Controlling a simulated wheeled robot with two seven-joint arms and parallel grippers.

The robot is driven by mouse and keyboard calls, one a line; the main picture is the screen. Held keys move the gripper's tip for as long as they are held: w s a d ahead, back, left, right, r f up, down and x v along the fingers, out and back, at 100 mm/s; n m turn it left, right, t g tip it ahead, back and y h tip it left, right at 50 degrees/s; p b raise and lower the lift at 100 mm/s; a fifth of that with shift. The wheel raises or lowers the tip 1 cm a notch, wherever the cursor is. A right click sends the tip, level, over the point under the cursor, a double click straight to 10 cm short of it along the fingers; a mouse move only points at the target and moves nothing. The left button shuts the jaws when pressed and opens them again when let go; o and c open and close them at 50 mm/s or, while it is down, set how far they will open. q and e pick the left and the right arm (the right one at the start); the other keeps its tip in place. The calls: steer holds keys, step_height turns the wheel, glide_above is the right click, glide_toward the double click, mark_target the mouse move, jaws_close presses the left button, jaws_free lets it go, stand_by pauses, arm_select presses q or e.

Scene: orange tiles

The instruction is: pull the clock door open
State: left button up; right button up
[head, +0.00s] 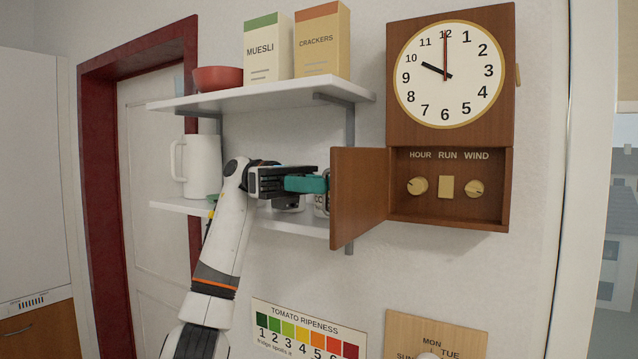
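The wooden clock (450,75) hangs on the wall at the upper right, its round white dial above a lower compartment. The clock door (358,198) is hinged at the compartment's left side and stands wide open, swung out to the left. The open compartment (448,212) shows two brass knobs and a switch plate, labelled HOUR, RUN and WIND. My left gripper (308,184), with teal fingers, is at the door's left edge. Its fingertips are partly hidden there, so I cannot tell whether they grip anything. My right gripper is not in view.
A shelf (265,97) with a red bowl, muesli and crackers boxes is above my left gripper. A lower shelf (290,222) with a white jug (200,165) is behind it. A ripeness chart (305,332) and a wooden calendar board (435,335) are below.

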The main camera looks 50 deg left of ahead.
arm_select(q)
steer(key=s+a, duration=0.1)
steer(key=a, duration=0.6)
steer(key=shift+a, duration=0.2)
stand_by(0.6)
